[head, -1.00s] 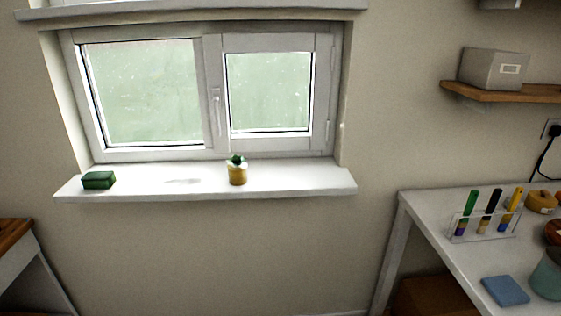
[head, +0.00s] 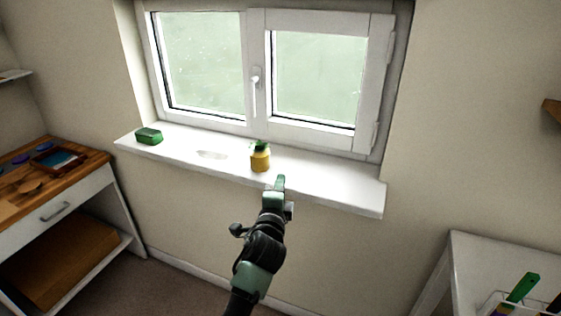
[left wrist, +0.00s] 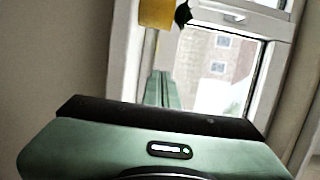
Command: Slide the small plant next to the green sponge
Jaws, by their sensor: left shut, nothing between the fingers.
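The small plant (head: 260,160) is a green plant in a yellow pot, upright on the white window sill (head: 330,182), right of the sill's middle. The green sponge (head: 149,136) lies near the sill's left end, well apart from the plant. My left gripper (head: 279,180) is shut and empty, its tip just in front of and slightly right of the pot. I cannot tell whether it touches the pot. In the left wrist view the closed fingers (left wrist: 164,80) point toward the yellow pot (left wrist: 158,14), which is cut off at the top edge. My right gripper is out of view.
A pale patch (head: 211,155) lies on the sill between sponge and plant; nothing stands there. The closed window (head: 257,75) rises behind the sill. A wooden-topped bench (head: 85,163) stands at left, a white table (head: 480,255) at lower right.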

